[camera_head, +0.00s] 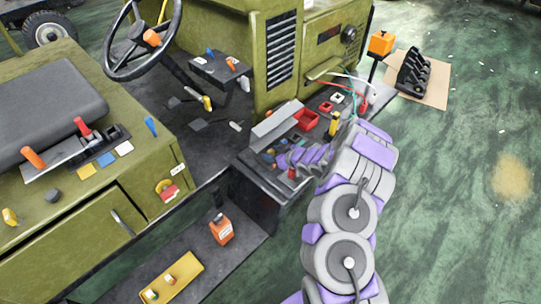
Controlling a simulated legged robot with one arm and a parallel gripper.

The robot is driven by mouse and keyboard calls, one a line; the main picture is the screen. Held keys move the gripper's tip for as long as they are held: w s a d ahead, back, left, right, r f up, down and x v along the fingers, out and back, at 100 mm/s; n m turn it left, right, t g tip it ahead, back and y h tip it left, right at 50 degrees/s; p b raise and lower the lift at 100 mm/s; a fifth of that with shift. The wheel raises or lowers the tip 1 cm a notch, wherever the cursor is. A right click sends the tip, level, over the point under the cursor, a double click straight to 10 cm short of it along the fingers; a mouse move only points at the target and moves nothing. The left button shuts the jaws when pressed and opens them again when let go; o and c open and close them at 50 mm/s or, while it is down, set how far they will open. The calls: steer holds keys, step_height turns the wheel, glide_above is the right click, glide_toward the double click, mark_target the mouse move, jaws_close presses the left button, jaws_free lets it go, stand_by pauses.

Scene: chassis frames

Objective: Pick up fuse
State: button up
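My purple and grey arm comes up from the bottom right, and my gripper (290,160) points left, low over an open grey box (247,160) on the vehicle's side step. Small blue, orange and red parts show in the box by the gripper's tip. The box's grey lid (277,124) stands raised behind them. I cannot tell which small part is the fuse. My gripper and wrist hide part of the box, and the fingertips are too small to tell whether they are open or shut or touch anything.
A red bin (307,119) and a yellow-black tool (333,124) are close to my wrist. Loose wires (352,92) lie behind. The steering wheel (142,40) is upper left. Green floor at right is mostly clear.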

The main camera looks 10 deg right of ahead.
jaws_close()
steer(key=shift+r, duration=0.1)
stand_by(0.3)
